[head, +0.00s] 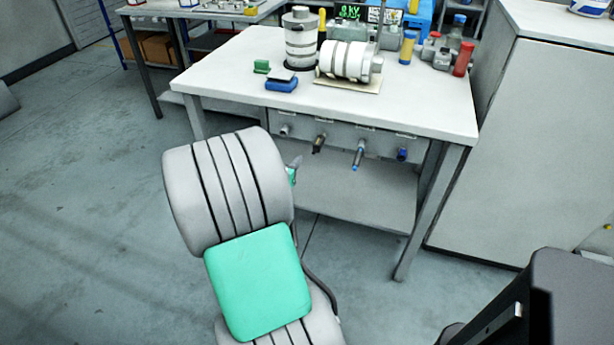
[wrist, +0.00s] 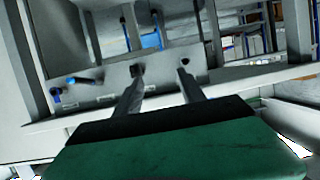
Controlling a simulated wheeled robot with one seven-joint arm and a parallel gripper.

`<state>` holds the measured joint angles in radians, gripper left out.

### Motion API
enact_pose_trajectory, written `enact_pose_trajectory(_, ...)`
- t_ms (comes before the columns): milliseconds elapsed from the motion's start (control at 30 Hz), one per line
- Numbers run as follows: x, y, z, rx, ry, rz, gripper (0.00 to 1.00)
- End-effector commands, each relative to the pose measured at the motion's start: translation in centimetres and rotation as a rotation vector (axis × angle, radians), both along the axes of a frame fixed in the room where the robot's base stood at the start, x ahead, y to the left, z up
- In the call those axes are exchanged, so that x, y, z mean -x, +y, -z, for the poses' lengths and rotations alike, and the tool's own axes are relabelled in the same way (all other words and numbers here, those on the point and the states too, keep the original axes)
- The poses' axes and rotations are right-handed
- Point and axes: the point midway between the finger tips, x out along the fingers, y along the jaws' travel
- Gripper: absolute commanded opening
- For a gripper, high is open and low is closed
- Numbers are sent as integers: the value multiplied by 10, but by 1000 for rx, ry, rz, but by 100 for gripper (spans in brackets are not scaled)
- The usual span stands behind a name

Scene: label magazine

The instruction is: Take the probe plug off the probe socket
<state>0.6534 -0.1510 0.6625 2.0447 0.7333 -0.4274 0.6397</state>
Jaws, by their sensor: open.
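Several plugs or fittings sit in a row on the panel under the front edge of the white table. They are a grey one (head: 285,130), a dark one (head: 318,144), a grey-blue one (head: 358,155) and a dark blue one (head: 402,154). I cannot tell which is the probe plug, and its socket is not distinct. My gripper (wrist: 160,66) is open and empty, its two fingers apart in the wrist view, pointing toward the panel. In the head view my arm hides most of it.
A lower shelf (head: 360,190) lies under the panel. A tall grey cabinet (head: 540,140) stands at the right. Floor at left is clear.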

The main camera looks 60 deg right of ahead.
Motion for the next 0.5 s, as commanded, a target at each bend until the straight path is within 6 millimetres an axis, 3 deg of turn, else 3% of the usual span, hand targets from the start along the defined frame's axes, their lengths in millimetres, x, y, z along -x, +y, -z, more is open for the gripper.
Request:
enact_pose_trajectory(33,21,-19,21,61,-6,37,47)
enact_pose_trajectory(167,46,-42,21,173,-25,62,47)
enact_pose_trajectory(333,46,-60,18,191,-30,61,47)
enact_pose_trajectory(500,41,-91,23,190,-29,61,47)
